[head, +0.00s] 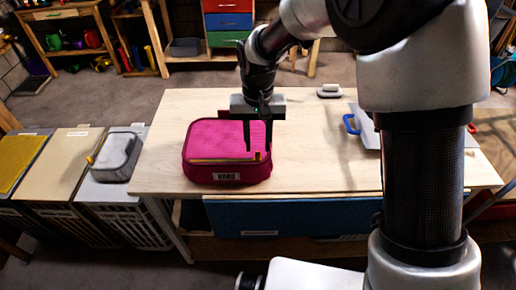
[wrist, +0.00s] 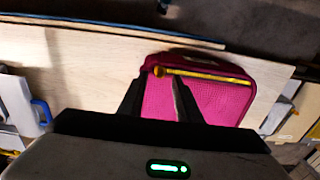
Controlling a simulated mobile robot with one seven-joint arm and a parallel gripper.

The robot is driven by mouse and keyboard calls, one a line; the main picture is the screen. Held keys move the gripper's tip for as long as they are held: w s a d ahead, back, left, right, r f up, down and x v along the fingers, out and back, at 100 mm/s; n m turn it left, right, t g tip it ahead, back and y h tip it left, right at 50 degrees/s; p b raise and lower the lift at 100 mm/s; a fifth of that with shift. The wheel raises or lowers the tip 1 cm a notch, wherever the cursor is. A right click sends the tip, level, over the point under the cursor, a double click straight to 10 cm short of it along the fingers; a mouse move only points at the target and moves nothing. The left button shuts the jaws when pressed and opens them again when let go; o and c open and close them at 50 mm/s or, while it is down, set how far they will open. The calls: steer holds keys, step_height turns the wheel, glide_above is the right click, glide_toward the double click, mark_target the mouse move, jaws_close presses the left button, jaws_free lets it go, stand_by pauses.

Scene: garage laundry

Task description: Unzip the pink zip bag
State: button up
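The pink zip bag (head: 216,140) lies flat on the wooden table (head: 312,165), near its front left part. A yellow zip (head: 215,161) runs along the bag's front edge, with a small zip pull (head: 257,156) at its right end. In the wrist view the bag (wrist: 225,95) shows the same zip (wrist: 205,74) and its pull (wrist: 158,71). My gripper (head: 258,149) points down over the bag's right front part, close to the pull. In the wrist view its two dark fingers (wrist: 157,84) are apart with nothing visible between them. I cannot tell whether the fingertips touch the bag.
A small grey object (head: 329,91) sits at the table's back. A tray with a blue handle (head: 351,124) is on the right, partly behind my arm. Several bins stand left of the table, one bearing a grey case (head: 118,152). The table's middle is clear.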

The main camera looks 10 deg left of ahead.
mark_target(258, 152)
steer(key=shift+f, duration=1.55)
steer(key=shift+c, duration=0.2)
jaws_close()
